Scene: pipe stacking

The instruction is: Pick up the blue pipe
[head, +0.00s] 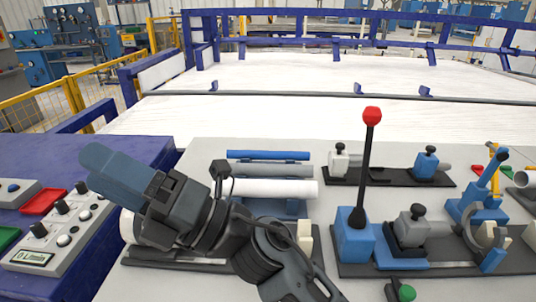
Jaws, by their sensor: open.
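The blue pipe (267,155) lies level at the back of a small pipe stand, farthest of the pipes there. A grey pipe (272,170) lies just in front of it, and a white pipe (285,189) lies nearer still. A blue stand (285,208) shows beneath the white pipe. My gripper (97,156) is at the left, pointing up and left, with its blue-grey end over the blue table's edge. It is open, seen from the side, and apart from the blue pipe. My arm hides part of the stand and the bench.
A tall black lever with a red knob (371,116) rises from a blue block (355,235) right of the pipes. Clamp fixtures (388,165) stand at the back right. A control box (62,225) and red tray (43,199) are at left. White bench surface is clear behind the pipes.

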